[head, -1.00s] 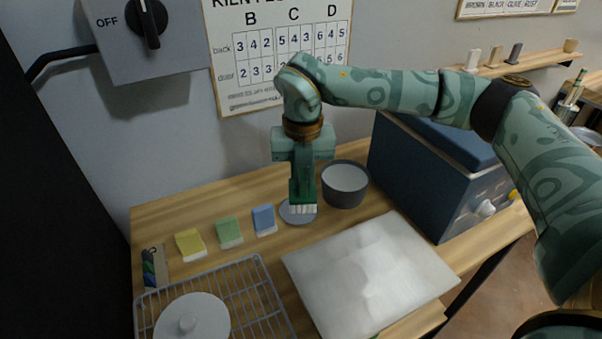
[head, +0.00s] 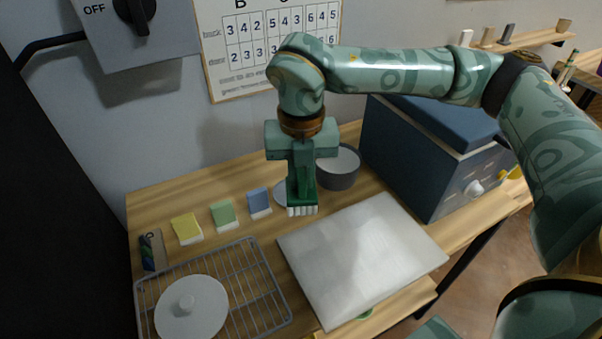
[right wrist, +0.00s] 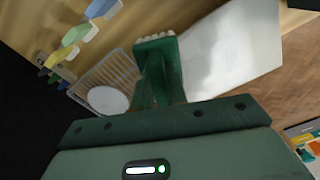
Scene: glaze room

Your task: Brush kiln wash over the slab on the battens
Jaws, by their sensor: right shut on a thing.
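My right gripper (head: 302,180) points down and is shut on a green brush with pale bristles (head: 302,210). The brush also shows in the right wrist view (right wrist: 155,45). It hangs just left of the slab's back left corner, apparently above the table; I cannot tell if the bristles touch anything. The slab (head: 362,257) is a flat, whitish square near the table's front right, also in the right wrist view (right wrist: 235,50). The battens under it are hidden. A grey bowl (head: 338,172) with pale contents stands behind the brush. My left gripper is not in view.
A wire rack (head: 255,288) with a white lid (head: 192,305) stands left of the slab. A pale disc (head: 281,194) is partly hidden by the brush. A blue box (head: 430,150) stands back right.

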